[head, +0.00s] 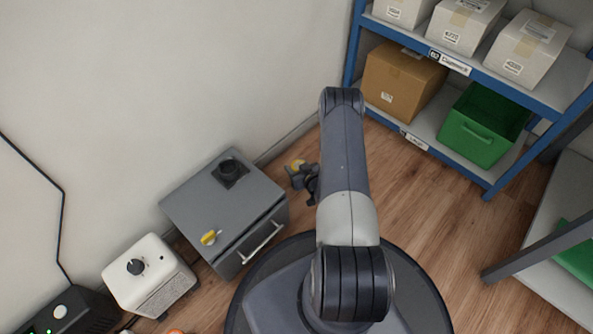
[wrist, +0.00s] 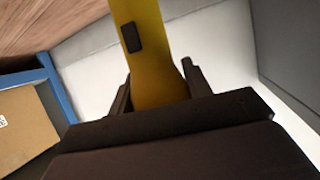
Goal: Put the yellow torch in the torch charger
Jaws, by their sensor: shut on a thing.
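The yellow torch (wrist: 148,45) is between the fingers of my gripper (wrist: 157,86) in the wrist view, its black switch facing the camera. My gripper is shut on it. In the head view my gripper (head: 308,182) is partly hidden by my arm, and a bit of the yellow torch (head: 297,164) shows beside it, right of the grey cabinet. A black square base with a round socket, which looks like the torch charger (head: 230,172), sits on the back of the cabinet top. The torch is apart from it. The charger is not seen in the wrist view.
The grey cabinet (head: 190,195) also bears a small yellow and grey item (head: 210,238) near its front edge. A white box with a dial (head: 150,275) stands to its left. Blue shelving (head: 480,75) with cartons and a green bin (head: 485,123) is at right.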

